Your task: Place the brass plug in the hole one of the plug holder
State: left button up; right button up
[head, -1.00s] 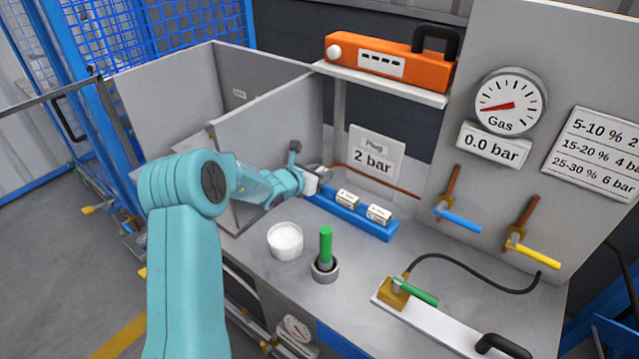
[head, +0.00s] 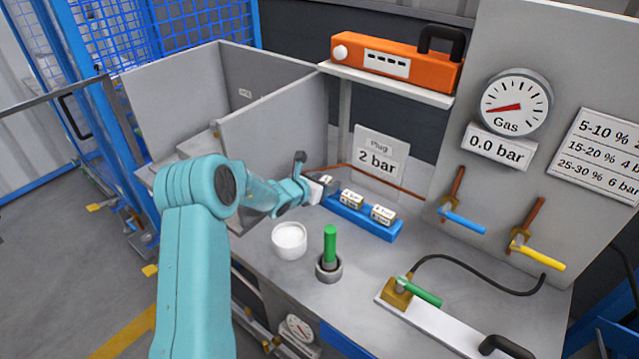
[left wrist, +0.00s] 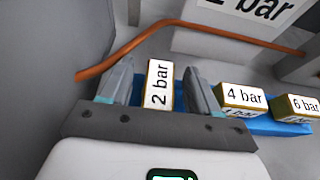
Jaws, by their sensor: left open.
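The brass-sided plug with a white "2 bar" label (left wrist: 160,87) stands between the two fingers of my left gripper (left wrist: 160,90) in the left wrist view. The fingers are open, one on each side, with a small gap visible at the right finger. In the head view my left gripper (head: 324,185) is at the left end of the blue plug holder (head: 362,222), where the hand partly hides the plug and the holder's end. I cannot tell whether the plug sits in a hole. My right gripper is not in view.
Plugs marked 4 bar (left wrist: 240,98) and 6 bar (left wrist: 296,106) sit along the holder. A white bowl (head: 289,241) and a green-handled tool in a cup (head: 329,268) stand in front. A grey partition (head: 270,140) and a copper pipe (left wrist: 135,40) are close to the gripper.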

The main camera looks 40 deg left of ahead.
pick_arm(q)
jog(key=shift+s+r, duration=0.2)
jog(key=shift+s, duration=0.15)
jog(key=b+v, duration=0.1)
jog(key=v, duration=1)
jog(key=shift+b, duration=0.4)
jog(key=shift+s+d+r, duration=0.1)
